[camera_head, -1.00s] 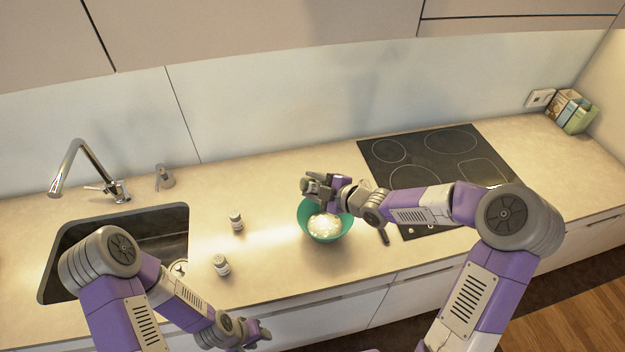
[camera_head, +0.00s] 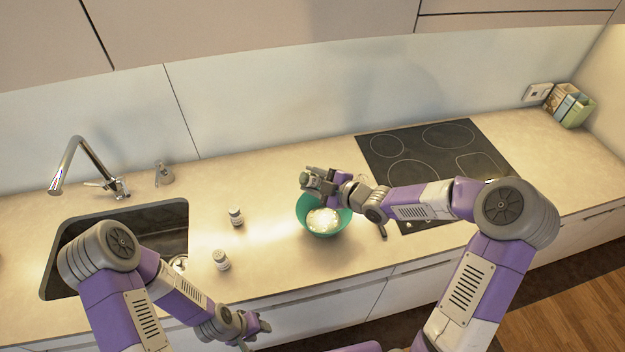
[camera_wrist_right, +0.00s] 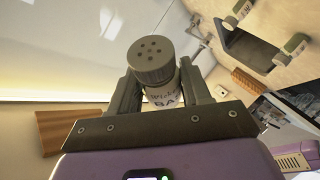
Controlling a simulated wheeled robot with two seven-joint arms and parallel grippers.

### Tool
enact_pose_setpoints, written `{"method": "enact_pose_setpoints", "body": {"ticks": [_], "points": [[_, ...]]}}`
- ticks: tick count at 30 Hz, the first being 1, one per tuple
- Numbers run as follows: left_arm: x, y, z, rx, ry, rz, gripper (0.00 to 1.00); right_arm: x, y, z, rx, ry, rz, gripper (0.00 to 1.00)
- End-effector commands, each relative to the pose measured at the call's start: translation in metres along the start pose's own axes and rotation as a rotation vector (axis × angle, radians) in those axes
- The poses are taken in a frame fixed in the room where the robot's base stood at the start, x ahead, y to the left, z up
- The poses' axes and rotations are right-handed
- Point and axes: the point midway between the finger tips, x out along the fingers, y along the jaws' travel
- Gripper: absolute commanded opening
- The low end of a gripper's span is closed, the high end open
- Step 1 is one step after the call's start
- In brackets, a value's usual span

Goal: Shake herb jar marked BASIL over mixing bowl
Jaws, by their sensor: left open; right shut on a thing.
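My right gripper (camera_head: 316,182) is over the back of the green mixing bowl (camera_head: 344,222), which has white contents. In the right wrist view it is shut on the herb jar (camera_wrist_right: 163,98). The jar has a grey cap with several holes, and its label reads "Wicked BA…", with the rest hidden by a finger. In the head view the fingers mostly hide the jar, and I cannot tell its exact tilt. My left gripper (camera_head: 262,327) is open and empty, low in front of the counter edge.
Two other small jars (camera_head: 236,217) (camera_head: 221,260) stand on the counter between sink (camera_head: 165,232) and bowl. A dark cooktop (camera_head: 430,155) lies right of the bowl. A tap (camera_head: 75,165) stands behind the sink. Boxes (camera_head: 568,105) stand in the far right corner.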

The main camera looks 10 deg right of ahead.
Motion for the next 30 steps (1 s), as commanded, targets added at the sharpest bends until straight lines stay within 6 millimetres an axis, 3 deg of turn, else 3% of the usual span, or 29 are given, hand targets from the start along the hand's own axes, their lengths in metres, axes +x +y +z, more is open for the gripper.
{"method": "enact_pose_setpoints", "body": {"ticks": [11,21,30], "points": [[0.000,0.000,0.000,0.000,0.000,0.000,0.43,0.000,0.000,-0.001,0.000,0.001,0.000,0.17],[-0.018,0.007,0.001,0.000,0.000,0.000,0.43,-0.007,0.019,-0.018,0.000,0.001,0.000,0.17],[-0.015,0.006,0.001,0.000,0.000,0.000,0.43,-0.006,0.016,-0.015,0.001,0.001,0.000,0.17]]}}
